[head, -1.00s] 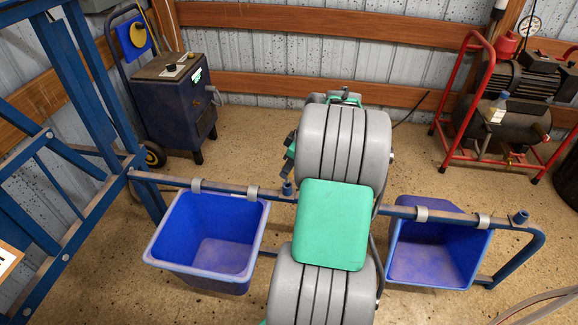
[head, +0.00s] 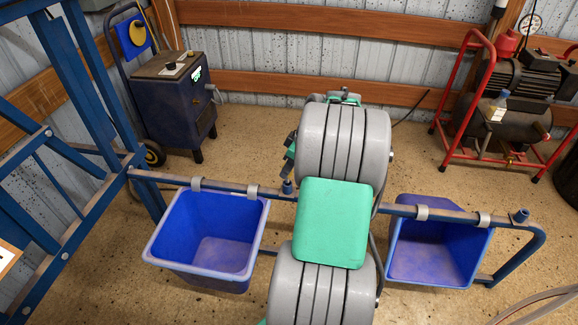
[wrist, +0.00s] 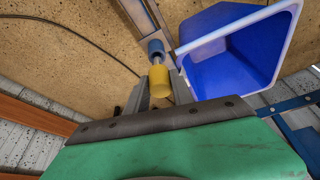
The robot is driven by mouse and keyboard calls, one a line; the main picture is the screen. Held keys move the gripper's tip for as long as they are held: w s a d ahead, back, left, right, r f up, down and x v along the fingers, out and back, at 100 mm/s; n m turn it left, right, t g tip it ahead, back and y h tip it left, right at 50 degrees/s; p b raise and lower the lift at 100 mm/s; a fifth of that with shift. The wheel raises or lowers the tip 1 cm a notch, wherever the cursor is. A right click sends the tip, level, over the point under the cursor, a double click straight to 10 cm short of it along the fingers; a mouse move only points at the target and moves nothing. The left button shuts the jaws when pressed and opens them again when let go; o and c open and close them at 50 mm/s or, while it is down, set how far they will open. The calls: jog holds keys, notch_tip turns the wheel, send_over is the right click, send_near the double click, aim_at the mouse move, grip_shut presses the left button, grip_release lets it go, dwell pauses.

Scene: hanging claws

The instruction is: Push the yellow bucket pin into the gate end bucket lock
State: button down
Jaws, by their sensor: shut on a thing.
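The yellow bucket pin (wrist: 159,82) is between the fingers of my gripper (wrist: 160,92), which is shut on it. Its grey shank points at a blue tubular lock (wrist: 156,48) on the rail, just beyond the pin in the wrist view. The shank's tip is at or in the mouth of the lock; I cannot tell how deep it is. In the head view, a lock (head: 288,187) shows on the rail between the two buckets, just left of my arm. The pin and my fingertips are hidden there.
A blue bucket (head: 180,265) hangs left of my arm; it shows close to the lock in the wrist view (wrist: 243,60). Another blue bucket (head: 435,283) hangs to the right. A blue gate frame (head: 95,190) stands left. A red-framed compressor (head: 500,100) stands back right.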

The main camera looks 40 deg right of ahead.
aim_at(289, 176)
jog(key=shift+f+b, duration=1.15)
jog(key=shift+f, duration=0.8)
jog(key=c, duration=1)
grip_release()
jog(key=shift+r, duration=0.1)
